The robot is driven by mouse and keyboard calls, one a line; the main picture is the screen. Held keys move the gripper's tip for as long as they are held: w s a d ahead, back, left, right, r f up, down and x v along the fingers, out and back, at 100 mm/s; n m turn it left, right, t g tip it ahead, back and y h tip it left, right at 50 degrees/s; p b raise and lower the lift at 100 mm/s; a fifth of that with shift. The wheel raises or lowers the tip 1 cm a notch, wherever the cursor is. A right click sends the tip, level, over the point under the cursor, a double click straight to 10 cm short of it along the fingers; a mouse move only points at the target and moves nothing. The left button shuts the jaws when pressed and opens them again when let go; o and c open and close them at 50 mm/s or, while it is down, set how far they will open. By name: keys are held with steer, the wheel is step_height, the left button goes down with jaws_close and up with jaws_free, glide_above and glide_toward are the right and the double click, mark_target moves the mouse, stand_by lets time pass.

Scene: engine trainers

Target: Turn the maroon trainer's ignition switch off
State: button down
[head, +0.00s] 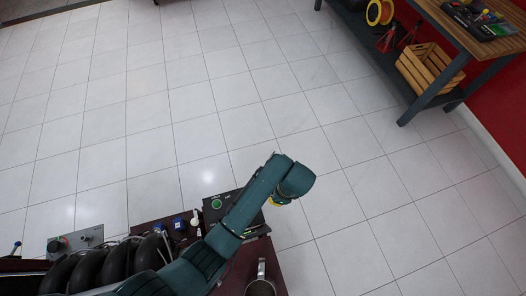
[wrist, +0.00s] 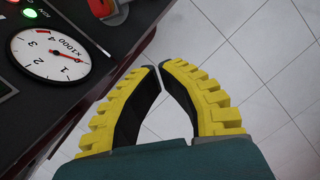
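The maroon trainer (head: 268,249) is at the bottom of the head view, partly covered by my arm. Its black instrument panel (head: 213,208) carries a green round spot. In the wrist view, the panel shows a white round gauge (wrist: 50,56) with a red needle, and a lit green lamp (wrist: 30,13).
A workbench (head: 480,47) with a wooden crate (head: 428,69) stands at upper right. The tiled floor between is clear.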

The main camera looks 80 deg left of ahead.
steer(key=s+a+f+b, duration=0.1)
steer(key=f, duration=0.2)
steer(key=s+a+f+b, duration=0.1)
steer(key=s+f, duration=0.1)
steer(key=f, duration=0.1)
steer(key=s+a+f+b, duration=0.1)
steer(key=s+f, duration=0.1)
steer(key=f, duration=0.1)
steer(key=shift+s+f, duration=0.25)
